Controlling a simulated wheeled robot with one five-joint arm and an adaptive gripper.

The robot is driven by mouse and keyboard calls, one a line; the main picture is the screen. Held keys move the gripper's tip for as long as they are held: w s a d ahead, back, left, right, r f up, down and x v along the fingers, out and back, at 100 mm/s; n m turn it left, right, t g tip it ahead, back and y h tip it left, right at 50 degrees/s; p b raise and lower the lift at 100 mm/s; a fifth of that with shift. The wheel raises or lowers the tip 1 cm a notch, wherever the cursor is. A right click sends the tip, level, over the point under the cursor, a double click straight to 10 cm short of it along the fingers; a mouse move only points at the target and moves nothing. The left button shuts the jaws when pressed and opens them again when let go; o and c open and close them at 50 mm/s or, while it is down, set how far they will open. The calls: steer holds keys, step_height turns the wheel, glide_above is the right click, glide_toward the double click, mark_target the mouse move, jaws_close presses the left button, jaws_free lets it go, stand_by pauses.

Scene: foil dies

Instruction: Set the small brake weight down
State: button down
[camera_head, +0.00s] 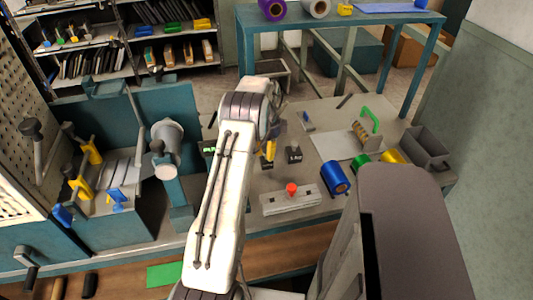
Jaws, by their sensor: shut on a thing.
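My gripper (268,152) is at the end of my white arm, low over the middle of the grey bench top, partly hidden behind the arm's dark wrist. It is shut on a small dark piece at its yellow-marked fingertips, which I take for the small brake weight (266,163). The piece is mostly hidden, and I cannot tell whether it touches the bench. A separate dark block (294,154) stands on the bench just right of my gripper.
A grey plate with a red knob (291,189) lies in front, with a blue roll (335,178) to its right. A white sheet with a green-handled tool (370,120) and a grey bin (426,148) are further right. A teal machine (118,150) stands left.

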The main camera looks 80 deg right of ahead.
steer(key=shift+f, duration=0.9)
steer(key=shift+f, duration=0.15)
steer(key=c, duration=1.2)
jaws_free()
step_height(320, 180, up, 12)
steer(key=shift+r, duration=0.15)
